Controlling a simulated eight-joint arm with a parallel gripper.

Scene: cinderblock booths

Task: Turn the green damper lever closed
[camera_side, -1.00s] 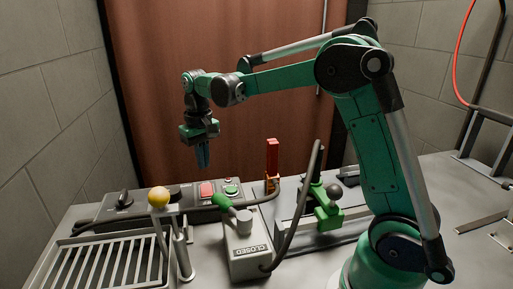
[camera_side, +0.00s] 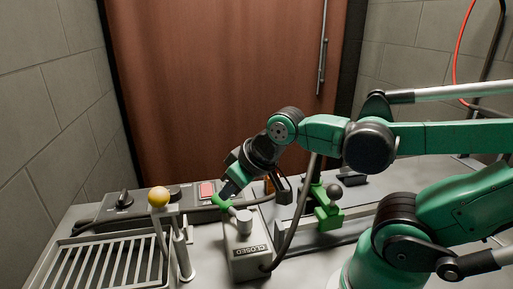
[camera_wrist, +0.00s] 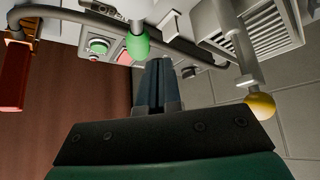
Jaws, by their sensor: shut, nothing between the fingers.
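The damper lever has a green grip (camera_side: 219,201) on a pale arm, mounted on a grey box (camera_side: 246,262) labelled CLOSED on its front. The grip points up and to the left from the box's round hub (camera_side: 244,221). My gripper (camera_side: 230,190) is low beside the grip, reaching down and left, its fingers together with nothing between them. In the wrist view the green grip (camera_wrist: 138,44) is just left of and beyond my fingertips (camera_wrist: 158,62). I cannot tell whether they touch it.
A yellow ball (camera_side: 158,197) tops a post beside the slotted rack (camera_side: 105,262). A red button (camera_side: 207,189) is behind the lever. A green clamp (camera_side: 327,213) and curved dark hose (camera_side: 295,235) stand right. A red upright piece shows in the wrist view (camera_wrist: 15,75).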

